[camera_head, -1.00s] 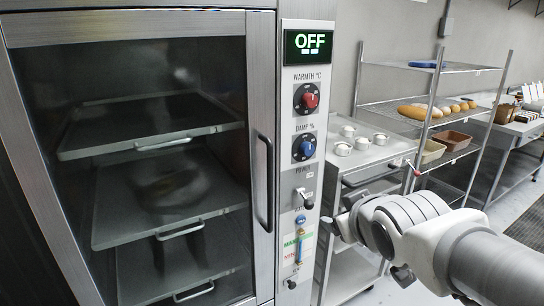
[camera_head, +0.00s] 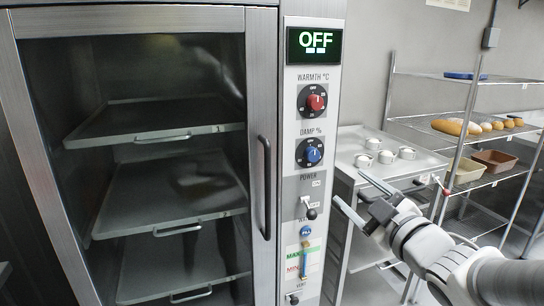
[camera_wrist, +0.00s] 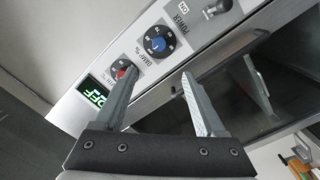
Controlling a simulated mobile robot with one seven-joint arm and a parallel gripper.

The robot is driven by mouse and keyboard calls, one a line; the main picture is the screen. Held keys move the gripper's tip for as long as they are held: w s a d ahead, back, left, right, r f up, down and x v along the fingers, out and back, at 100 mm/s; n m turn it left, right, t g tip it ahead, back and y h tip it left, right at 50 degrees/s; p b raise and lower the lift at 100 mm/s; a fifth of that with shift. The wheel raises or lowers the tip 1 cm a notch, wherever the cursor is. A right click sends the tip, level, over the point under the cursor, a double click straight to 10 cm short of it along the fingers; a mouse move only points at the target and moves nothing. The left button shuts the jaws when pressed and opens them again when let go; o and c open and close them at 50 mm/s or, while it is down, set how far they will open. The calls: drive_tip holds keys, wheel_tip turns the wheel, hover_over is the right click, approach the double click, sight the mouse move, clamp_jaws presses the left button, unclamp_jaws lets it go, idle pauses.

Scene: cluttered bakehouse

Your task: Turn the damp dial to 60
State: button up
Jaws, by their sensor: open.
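The damp dial (camera_head: 312,153) is a blue knob on a dark square plate, on the control panel to the right of the cabinet door. It also shows in the wrist view (camera_wrist: 158,43), beyond my fingertips and between their lines. My gripper (camera_head: 347,190) is open and empty, to the right of the panel and lower than the dial, apart from it. In the wrist view the two fingers (camera_wrist: 160,75) are spread wide. The red warmth dial (camera_head: 314,101) sits above the damp dial. The display (camera_head: 314,41) reads OFF. The dial's exact setting is too small to read.
The power switch (camera_head: 309,209) sticks out below the damp dial. The cabinet door handle (camera_head: 264,187) stands out left of the panel. A steel trolley (camera_head: 350,172) with white cups is behind my gripper. A wire rack (camera_head: 440,117) with bread stands farther right.

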drive_tip(key=shift+w+p, duration=1.1)
drive_tip(key=shift+p, duration=0.5)
drive_tip(key=p, duration=0.3)
approach(314, 156)
drive_tip(key=x, duration=0.8)
drive_tip(key=shift+w, duration=0.25)
clamp_jaws()
